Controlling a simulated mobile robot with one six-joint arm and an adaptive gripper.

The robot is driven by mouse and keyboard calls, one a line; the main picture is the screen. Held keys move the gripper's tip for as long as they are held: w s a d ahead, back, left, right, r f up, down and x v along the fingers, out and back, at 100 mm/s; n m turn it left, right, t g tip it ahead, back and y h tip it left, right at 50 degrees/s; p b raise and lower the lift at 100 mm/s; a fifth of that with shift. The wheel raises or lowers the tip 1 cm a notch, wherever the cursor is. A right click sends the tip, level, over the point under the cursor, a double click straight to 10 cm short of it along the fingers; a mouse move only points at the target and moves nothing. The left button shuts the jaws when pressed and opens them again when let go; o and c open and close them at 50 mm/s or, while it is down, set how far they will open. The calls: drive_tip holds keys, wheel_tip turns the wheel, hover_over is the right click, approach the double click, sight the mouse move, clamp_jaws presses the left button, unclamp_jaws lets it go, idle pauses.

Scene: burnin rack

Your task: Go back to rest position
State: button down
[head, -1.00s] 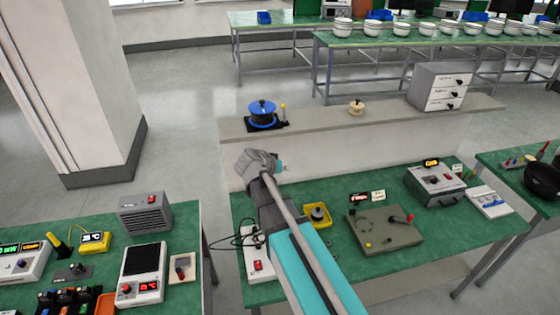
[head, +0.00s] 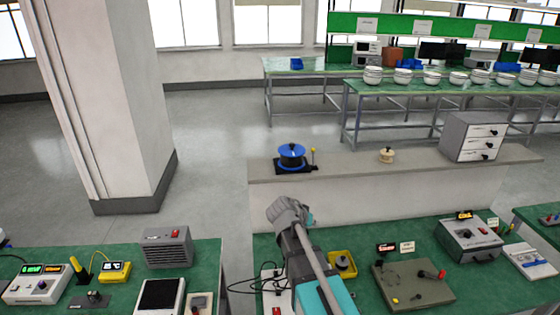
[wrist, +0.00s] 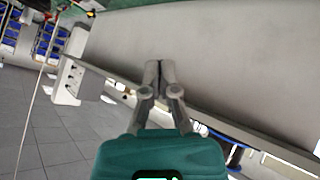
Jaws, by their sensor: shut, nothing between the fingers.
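My gripper (wrist: 159,75) is shut and empty in the wrist view, its two fingers together in front of a pale grey surface. In the head view my arm reaches up from the bottom edge, over the green bench (head: 370,240). Its end is in front of the pale wall below the grey shelf (head: 350,167); the fingertips are hard to make out there. I cannot tell from the pictures how far the gripper is from that wall.
A blue pot (head: 291,152) and a drawer cabinet (head: 470,137) stand on the shelf. The bench holds an olive panel (head: 414,285), a yellow-based device (head: 342,264) and a grey instrument (head: 468,241). A pillar (head: 125,110) rises at left. Open floor lies behind.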

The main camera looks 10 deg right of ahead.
drive_tip(key=s+a+f+n+g+y+b, duration=0.1)
drive_tip(key=s+f+n+g+y+b, duration=0.1)
drive_tip(key=s+f+y+b, duration=0.2)
drive_tip(key=s+a+f+n+g+y+b, duration=0.2)
drive_tip(key=s+f+n+g+y+b, duration=0.1)
drive_tip(key=s+f, duration=0.7)
drive_tip(key=s+y+b, duration=0.1)
drive_tip(key=s, duration=0.2)
drive_tip(key=shift+f+b, duration=0.3)
drive_tip(key=shift+f, duration=0.05)
